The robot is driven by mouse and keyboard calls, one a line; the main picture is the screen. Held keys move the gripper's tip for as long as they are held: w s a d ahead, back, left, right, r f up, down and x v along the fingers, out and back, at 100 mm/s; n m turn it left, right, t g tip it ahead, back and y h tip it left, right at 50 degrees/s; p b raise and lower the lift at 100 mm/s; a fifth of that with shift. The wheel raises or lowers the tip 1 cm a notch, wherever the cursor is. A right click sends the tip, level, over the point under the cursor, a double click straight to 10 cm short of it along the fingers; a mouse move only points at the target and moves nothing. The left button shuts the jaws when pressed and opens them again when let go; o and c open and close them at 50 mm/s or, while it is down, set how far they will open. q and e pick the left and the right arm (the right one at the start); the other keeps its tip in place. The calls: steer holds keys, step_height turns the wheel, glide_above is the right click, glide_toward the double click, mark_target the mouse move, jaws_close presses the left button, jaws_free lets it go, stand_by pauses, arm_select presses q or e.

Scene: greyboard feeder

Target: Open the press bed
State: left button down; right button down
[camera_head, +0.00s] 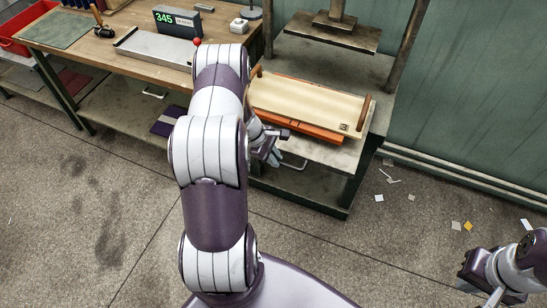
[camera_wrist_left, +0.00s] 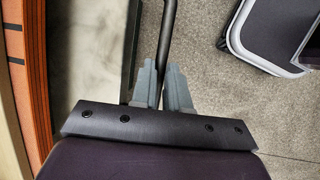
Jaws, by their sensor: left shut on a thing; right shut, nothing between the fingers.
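The press (camera_head: 340,160) stands at the back, right of the workbench. Its bed carries a cream board (camera_head: 305,103) with a brown handle at each end, over an orange layer (camera_head: 318,131). A thin metal bar handle (camera_head: 294,165) sticks out at the front of the press. My left gripper (camera_head: 274,158) is at this handle, partly hidden by my arm. In the left wrist view my left gripper (camera_wrist_left: 162,78) is shut on the dark bar handle (camera_wrist_left: 168,32), beside the orange edge (camera_wrist_left: 33,70). My right gripper (camera_head: 492,300) is shut and empty at the lower right, partly cut off.
The workbench (camera_head: 95,50) holds a grey tray (camera_head: 155,46), a display reading 345 (camera_head: 178,21) and a green mat (camera_head: 56,30). The upper press plate (camera_head: 332,32) hangs above the bed. Paper scraps (camera_head: 380,198) lie on the right floor. The floor before the press is mostly clear.

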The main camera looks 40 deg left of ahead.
arm_select(q)
steer(key=shift+s, duration=0.1)
steer(key=c, duration=1.1)
jaws_free()
steer(key=v, duration=1.2)
steer(key=shift+a+r, duration=0.1)
steer(key=shift+r, duration=0.2)
